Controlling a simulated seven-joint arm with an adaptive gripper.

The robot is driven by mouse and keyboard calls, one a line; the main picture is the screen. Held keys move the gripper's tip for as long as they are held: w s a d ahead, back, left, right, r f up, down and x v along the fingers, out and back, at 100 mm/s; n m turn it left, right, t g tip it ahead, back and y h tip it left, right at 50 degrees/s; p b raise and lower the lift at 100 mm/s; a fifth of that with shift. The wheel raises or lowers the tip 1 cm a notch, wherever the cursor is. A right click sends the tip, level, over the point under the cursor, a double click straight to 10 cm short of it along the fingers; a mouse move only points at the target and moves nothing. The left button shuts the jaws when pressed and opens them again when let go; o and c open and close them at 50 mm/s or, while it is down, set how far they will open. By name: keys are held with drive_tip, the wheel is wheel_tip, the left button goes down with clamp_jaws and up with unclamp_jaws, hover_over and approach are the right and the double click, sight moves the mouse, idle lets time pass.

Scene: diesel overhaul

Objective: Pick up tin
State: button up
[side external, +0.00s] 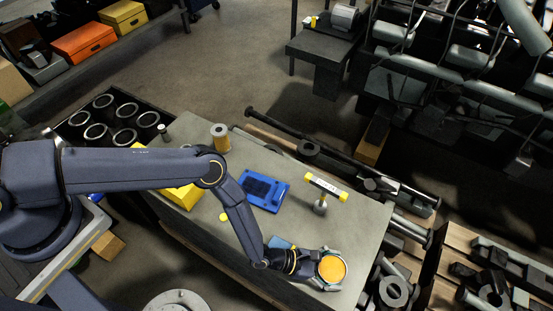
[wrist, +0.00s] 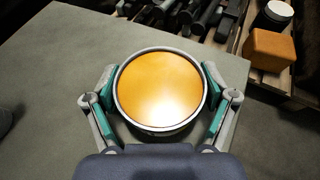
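The tin is a round can with a flat orange top and a pale metal rim. In the side external view, the tin (side external: 331,268) is at the right front end of the grey worktable (side external: 350,222). In the wrist view, the tin (wrist: 160,90) fills the space between the fingers of my gripper (wrist: 160,78). My gripper (side external: 328,268) has its fingers spread wide on two opposite sides of the tin, very close to its wall. I cannot tell whether the pads press on it. The tin's underside is hidden, so whether it rests on the table is unclear.
A blue tray-like part (side external: 264,191), a yellow-and-white T-handled tool (side external: 325,188) and a tan cylinder (side external: 220,137) stand on the table. Metal parts crowd the floor beyond the right edge. Bare tabletop shows around the tin's left (wrist: 50,75).

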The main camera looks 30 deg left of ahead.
drive_tip(key=c, duration=0.8)
drive_tip(key=shift+c, duration=0.6)
drive_tip(key=shift+r, duration=0.15)
